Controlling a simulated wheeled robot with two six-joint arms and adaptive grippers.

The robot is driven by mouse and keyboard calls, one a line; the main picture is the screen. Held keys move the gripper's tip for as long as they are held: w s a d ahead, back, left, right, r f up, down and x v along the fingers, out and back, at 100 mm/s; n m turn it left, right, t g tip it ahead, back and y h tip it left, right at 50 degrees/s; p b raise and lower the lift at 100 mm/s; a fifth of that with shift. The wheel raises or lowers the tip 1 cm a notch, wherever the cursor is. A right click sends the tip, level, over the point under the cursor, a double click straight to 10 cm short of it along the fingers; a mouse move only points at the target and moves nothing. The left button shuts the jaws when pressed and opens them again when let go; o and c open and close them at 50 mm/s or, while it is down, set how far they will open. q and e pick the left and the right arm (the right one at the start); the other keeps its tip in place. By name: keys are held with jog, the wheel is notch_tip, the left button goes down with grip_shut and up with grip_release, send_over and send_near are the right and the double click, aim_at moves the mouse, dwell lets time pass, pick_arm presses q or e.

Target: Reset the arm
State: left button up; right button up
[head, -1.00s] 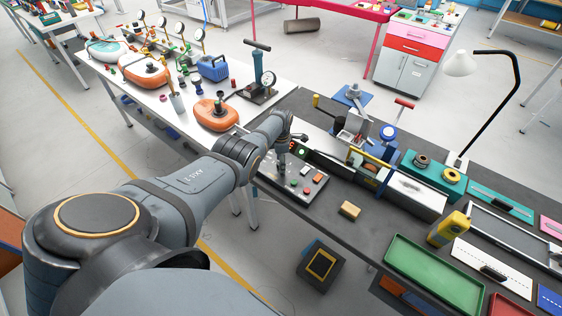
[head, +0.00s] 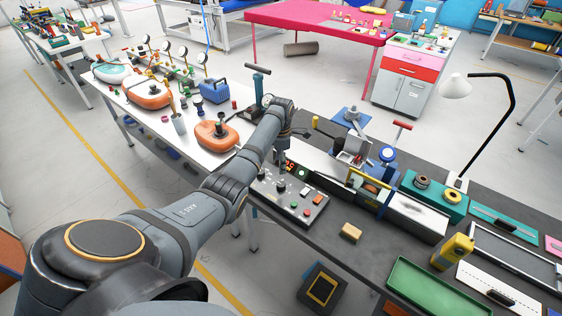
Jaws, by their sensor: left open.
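My left arm (head: 185,215) reaches from the lower left over the tables. Its wrist bends down at the far end, and my left gripper (head: 281,158) hangs just above the back of the grey control box (head: 290,195). It is small and partly hidden by my own wrist. It is open, and I see nothing held in it. My right gripper is not in view.
A white table (head: 150,125) with orange inflatables (head: 217,134), gauges and a blue case (head: 214,91) stands behind the arm. The dark bench (head: 350,265) carries a sealing machine (head: 410,215), a yellow meter (head: 453,250), a green tray (head: 435,290) and a lamp (head: 456,87).

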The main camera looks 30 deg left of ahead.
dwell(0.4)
pick_arm(q)
jog(key=s+d+f+m+t+y, duration=0.1)
jog(key=s+d+f+m, duration=0.6)
jog(key=s+m, duration=0.5)
jog(key=s+d+r+m+t, duration=0.1)
jog(key=s+d+r+m, duration=0.15)
jog(key=s+m, duration=0.6)
jog(key=s+d+r+m+t, duration=0.2)
jog(key=s+d+m, duration=0.1)
jog(key=s+m, duration=0.5)
notch_tip(320, 180, down, 26)
jog(key=s+a+n+g+b, duration=0.2)
jog(key=s+a+f+b, duration=0.1)
jog(key=s+f+b, duration=0.1)
jog(key=s+f, duration=1.7)
notch_tip(320, 180, down, 2)
jog(key=shift+s+a+f+g+b, duration=0.1)
jog(key=shift+s+a+g+b, duration=0.15)
jog(key=shift+g+b, duration=0.15)
